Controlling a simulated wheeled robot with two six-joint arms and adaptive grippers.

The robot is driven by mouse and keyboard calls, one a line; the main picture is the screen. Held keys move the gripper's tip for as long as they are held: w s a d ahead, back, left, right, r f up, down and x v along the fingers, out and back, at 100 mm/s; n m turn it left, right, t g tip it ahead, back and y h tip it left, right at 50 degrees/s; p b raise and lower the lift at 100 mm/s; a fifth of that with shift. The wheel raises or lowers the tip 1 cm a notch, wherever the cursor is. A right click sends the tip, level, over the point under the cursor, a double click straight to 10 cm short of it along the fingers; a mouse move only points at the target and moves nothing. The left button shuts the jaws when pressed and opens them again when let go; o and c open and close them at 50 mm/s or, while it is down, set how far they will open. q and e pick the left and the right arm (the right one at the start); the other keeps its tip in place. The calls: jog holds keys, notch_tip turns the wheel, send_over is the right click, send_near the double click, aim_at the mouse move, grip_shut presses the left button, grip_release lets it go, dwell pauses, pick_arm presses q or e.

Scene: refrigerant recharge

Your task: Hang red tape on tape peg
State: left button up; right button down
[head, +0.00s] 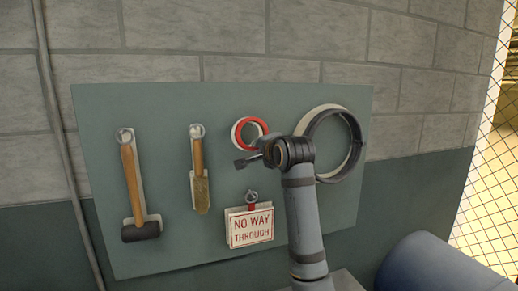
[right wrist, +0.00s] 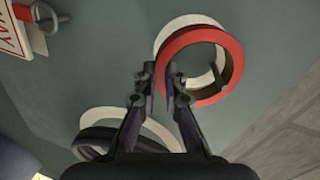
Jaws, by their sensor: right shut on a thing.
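The red tape (head: 264,126) is a ring in front of the grey-green tool board, upper middle in the head view. It also shows in the right wrist view (right wrist: 200,36), overlapping a white ring-shaped outline (right wrist: 185,22) and offset from it. My right gripper (head: 248,153) is at the tape's lower edge. In the right wrist view its fingertips (right wrist: 162,76) are on either side of the tape's wall, shut on it. My left gripper is not in view.
The board (head: 100,110) holds a mallet (head: 134,185), a brush (head: 199,175), a "NO WAY THROUGH" sign (head: 250,227) and a dark hose ring (head: 355,150) close right of my gripper. A blue cylinder (head: 435,265) is at lower right.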

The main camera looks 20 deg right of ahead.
jog(key=shift+w+f+p, duration=0.1)
jog(key=shift+f+p, duration=0.05)
jog(key=shift+p, duration=0.2)
dwell(0.8)
jog(key=c, duration=1.4)
grip_release()
jog(key=shift+o, duration=0.2)
jog(key=v, duration=1.2)
jog(key=shift+a, duration=0.1)
